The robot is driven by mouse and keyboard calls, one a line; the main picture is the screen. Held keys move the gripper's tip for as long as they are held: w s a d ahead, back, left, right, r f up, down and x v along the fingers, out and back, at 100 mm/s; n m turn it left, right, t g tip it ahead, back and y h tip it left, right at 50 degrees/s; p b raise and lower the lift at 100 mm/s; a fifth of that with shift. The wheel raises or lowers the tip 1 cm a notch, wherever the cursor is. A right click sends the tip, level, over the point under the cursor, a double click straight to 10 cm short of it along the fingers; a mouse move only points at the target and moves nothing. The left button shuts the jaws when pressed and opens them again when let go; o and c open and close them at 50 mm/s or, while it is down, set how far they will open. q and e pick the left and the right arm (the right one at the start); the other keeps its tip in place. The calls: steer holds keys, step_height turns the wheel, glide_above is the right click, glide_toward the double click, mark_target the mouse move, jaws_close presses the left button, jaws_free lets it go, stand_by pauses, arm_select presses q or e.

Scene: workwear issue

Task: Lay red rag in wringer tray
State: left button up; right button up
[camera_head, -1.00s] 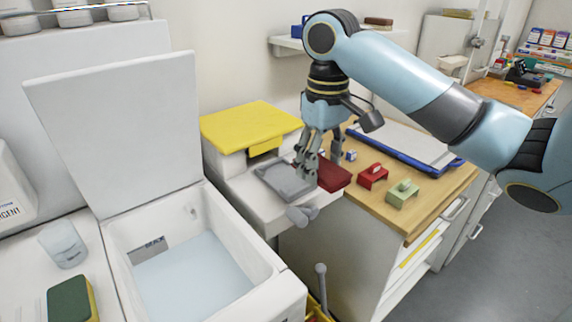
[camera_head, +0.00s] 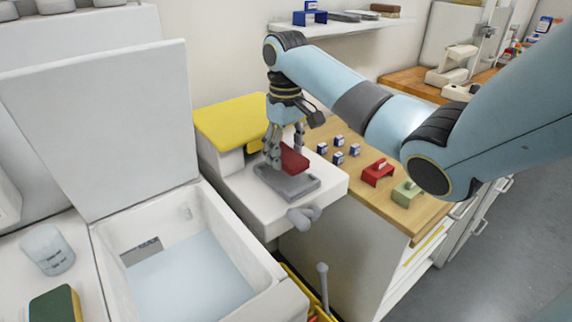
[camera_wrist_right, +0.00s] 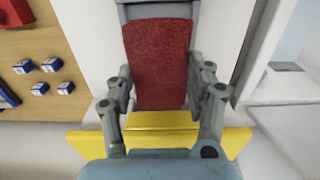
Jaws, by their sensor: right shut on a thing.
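The red rag (camera_head: 294,160) is held by my right gripper (camera_head: 285,148) over the grey wringer tray (camera_head: 290,187). In the right wrist view the rag (camera_wrist_right: 157,60) lies flat between the two fingers of the gripper (camera_wrist_right: 160,100), which are shut on it from both sides. A grey strip of the tray (camera_wrist_right: 158,10) shows beyond the rag. I cannot tell whether the rag touches the tray. The tray sits on a white ledge with a grey crank-like handle (camera_head: 303,217) at its front. My left gripper is not in view.
A yellow-topped box (camera_head: 230,122) stands behind the tray. An open white basin (camera_head: 190,275) with pale water is at left. To the right, a wooden counter (camera_head: 420,222) carries a red stand (camera_head: 378,172), a green stand (camera_head: 405,193) and several small blue-and-white blocks (camera_head: 338,158).

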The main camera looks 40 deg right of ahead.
mark_target(286, 154)
step_height(286, 154, down, 4)
steer(key=shift+r, duration=0.15)
steer(key=o, duration=1.3)
steer(key=shift+c, duration=0.2)
step_height(286, 154, up, 12)
steer(key=shift+r+p, duration=0.1)
steer(key=shift+p, duration=0.2)
